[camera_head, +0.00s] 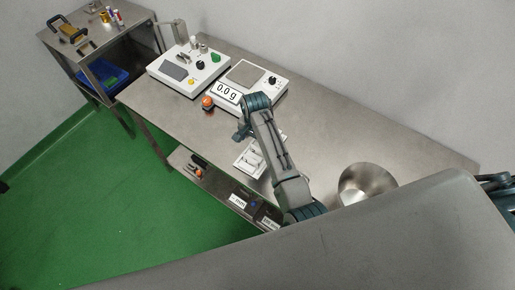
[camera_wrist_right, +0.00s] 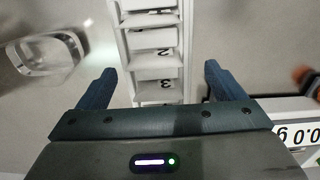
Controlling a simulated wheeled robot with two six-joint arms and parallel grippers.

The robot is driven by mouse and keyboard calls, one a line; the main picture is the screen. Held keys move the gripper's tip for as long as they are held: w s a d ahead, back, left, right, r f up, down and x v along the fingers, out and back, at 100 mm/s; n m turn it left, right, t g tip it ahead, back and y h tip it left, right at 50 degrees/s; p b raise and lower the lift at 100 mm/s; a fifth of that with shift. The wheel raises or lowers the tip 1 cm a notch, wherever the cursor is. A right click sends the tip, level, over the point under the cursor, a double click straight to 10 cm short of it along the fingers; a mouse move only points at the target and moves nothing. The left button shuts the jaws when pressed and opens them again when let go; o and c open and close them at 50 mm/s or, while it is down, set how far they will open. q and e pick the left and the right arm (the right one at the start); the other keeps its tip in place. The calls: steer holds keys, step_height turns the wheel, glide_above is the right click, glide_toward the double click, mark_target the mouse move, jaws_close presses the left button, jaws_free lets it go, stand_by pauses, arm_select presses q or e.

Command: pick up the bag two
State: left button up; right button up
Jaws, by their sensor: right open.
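A white rack (camera_head: 244,160) with several slots lies on the steel table, partly hidden behind my right arm in the head view. In the right wrist view the rack (camera_wrist_right: 121,50) runs up the middle, with slots marked 2 and 3. Pale flat pieces show in the slots, but I cannot clearly tell bag two from the white rack. My right gripper (camera_wrist_right: 160,88) is open and empty, its dark blue fingers apart on either side of the rack's near part. In the head view it (camera_head: 241,134) hangs near the rack's far end.
A scale (camera_head: 246,76) reading 0.0 g and a white control box (camera_head: 188,72) stand behind the rack. An orange-topped item (camera_head: 207,102) sits near the table's front edge. A steel bowl (camera_head: 366,183) is at right. A clear glass dish (camera_wrist_right: 48,56) lies beside the rack.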

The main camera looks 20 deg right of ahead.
steer(key=f, duration=0.1)
steer(key=f+p, duration=0.1)
steer(key=f, duration=0.1)
steer(key=shift+s+d+f, duration=0.3)
steer(key=shift+s+d, duration=0.05)
steer(key=shift+w+f, duration=0.15)
steer(key=shift+f, duration=0.1)
steer(key=shift+r, duration=0.1)
steer(key=c, duration=1.1)
